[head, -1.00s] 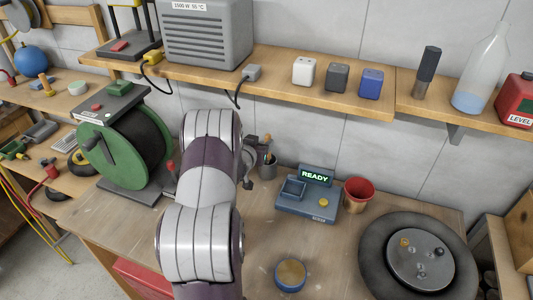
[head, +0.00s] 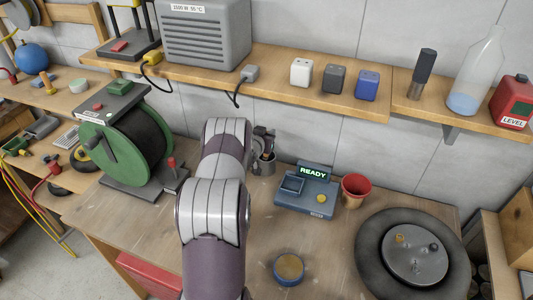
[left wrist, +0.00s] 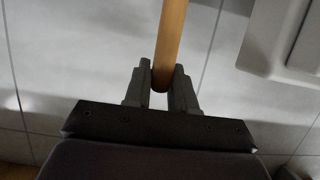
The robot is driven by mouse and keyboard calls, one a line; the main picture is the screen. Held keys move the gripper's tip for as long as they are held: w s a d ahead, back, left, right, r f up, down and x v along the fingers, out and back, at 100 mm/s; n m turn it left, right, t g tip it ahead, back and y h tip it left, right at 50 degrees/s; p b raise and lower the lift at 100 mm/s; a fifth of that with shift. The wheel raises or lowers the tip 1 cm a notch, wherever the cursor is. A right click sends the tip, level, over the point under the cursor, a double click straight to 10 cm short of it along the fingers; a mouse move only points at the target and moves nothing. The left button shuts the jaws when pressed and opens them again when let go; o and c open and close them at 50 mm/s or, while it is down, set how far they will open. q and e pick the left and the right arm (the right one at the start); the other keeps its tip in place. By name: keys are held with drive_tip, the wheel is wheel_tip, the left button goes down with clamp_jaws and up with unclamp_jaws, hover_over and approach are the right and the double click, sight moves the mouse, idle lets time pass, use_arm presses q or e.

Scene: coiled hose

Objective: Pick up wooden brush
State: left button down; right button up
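A round wooden handle, which I take for the wooden brush (left wrist: 169,40), runs down from the top of the left wrist view. Its near end lies between the two fingers of my left gripper (left wrist: 162,72), which sit close against it on both sides. The brush head is out of that view. In the head view my left gripper (head: 263,137) is at the dark cup (head: 263,166) at the back of the workbench, partly hidden by my own arm. The brush cannot be made out there. My right gripper is not in view.
The blue READY device (head: 307,198) and the red pot (head: 355,191) stand right of the cup. The green reel (head: 127,145) stands left. The wooden shelf (head: 285,80) overhangs the back. The bench front around the round tin (head: 289,269) is mostly clear.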

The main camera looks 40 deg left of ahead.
use_arm(q)
drive_tip(key=shift+w+r, duration=0.1)
drive_tip(key=shift+r, duration=0.05)
wheel_tip(320, 180, up, 9)
drive_tip(key=shift+f+b, duration=0.1)
drive_tip(key=shift+b, duration=1.05)
drive_tip(key=shift+r, duration=0.5)
idle(0.9)
